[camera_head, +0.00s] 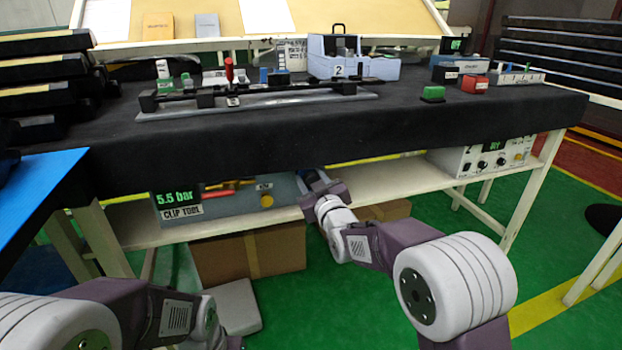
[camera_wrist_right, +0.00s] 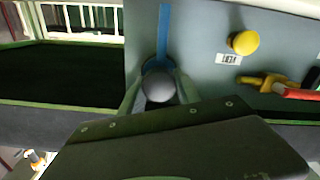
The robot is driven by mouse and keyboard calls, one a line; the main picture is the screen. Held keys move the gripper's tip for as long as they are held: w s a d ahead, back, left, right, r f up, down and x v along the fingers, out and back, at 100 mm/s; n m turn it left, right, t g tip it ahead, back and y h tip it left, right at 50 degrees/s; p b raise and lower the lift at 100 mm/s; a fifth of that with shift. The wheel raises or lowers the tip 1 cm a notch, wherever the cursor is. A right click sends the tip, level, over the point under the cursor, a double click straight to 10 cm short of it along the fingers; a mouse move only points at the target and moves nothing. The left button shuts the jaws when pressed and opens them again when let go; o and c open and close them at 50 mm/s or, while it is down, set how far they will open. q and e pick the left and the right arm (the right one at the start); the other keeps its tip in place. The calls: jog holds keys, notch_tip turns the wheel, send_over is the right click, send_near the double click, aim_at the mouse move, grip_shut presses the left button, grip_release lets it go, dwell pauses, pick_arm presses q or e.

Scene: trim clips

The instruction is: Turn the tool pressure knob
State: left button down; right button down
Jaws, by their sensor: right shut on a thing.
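The clip tool unit (camera_head: 225,208) sits on the shelf under the bench, with a green 5.5 bar readout (camera_head: 175,197) and a CLIP TOOL label. Its grey round pressure knob (camera_wrist_right: 158,86) shows in the right wrist view, with a blue ring and blue stripe behind it. My right gripper (camera_head: 308,178) is at the right end of the unit; in the right wrist view the fingers (camera_wrist_right: 158,92) are shut on the knob, one on each side. The arm and gripper hide the knob in the head view. My left gripper is out of view; only its arm shows at lower left.
A yellow button (camera_wrist_right: 243,42) and a yellow valve with a red handle (camera_wrist_right: 290,91) are on the unit's face near the knob. The dark bench top (camera_head: 400,112) overhangs the shelf. A second control box (camera_head: 483,158) stands further right. A cardboard box (camera_head: 245,256) is below.

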jog(key=shift+f+n, duration=0.1)
jog(key=shift+n, duration=1.5)
jog(key=c, duration=0.9)
grip_release()
